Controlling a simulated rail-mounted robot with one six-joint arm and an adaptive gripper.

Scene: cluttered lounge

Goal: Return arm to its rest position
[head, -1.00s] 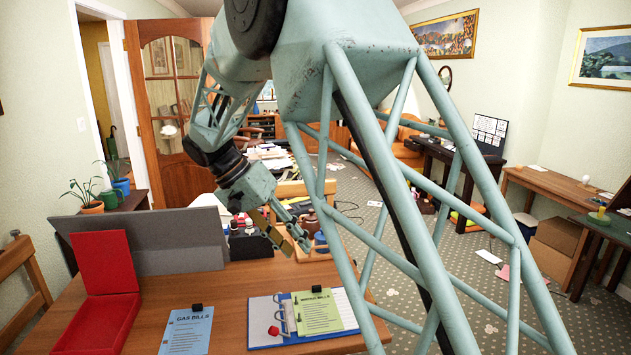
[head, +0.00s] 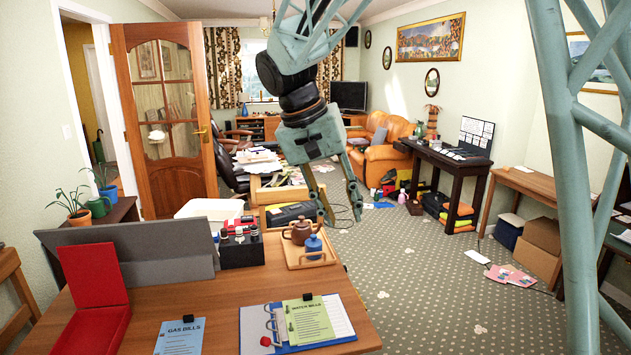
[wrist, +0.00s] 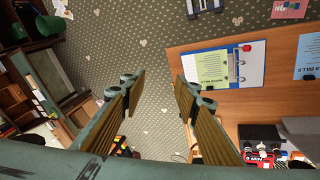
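My gripper (head: 340,214) hangs in the air in the head view, pointing down, just beyond the right back part of the wooden desk (head: 225,285). Its two fingers are apart with nothing between them. In the wrist view my gripper (wrist: 158,84) also shows open, with patterned carpet (wrist: 150,40) visible between the fingers. My arm comes down from the top of the head view, and a lattice link of mine stands at the right.
A dark side table (head: 440,160) stands back right. Carpet between is mostly clear.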

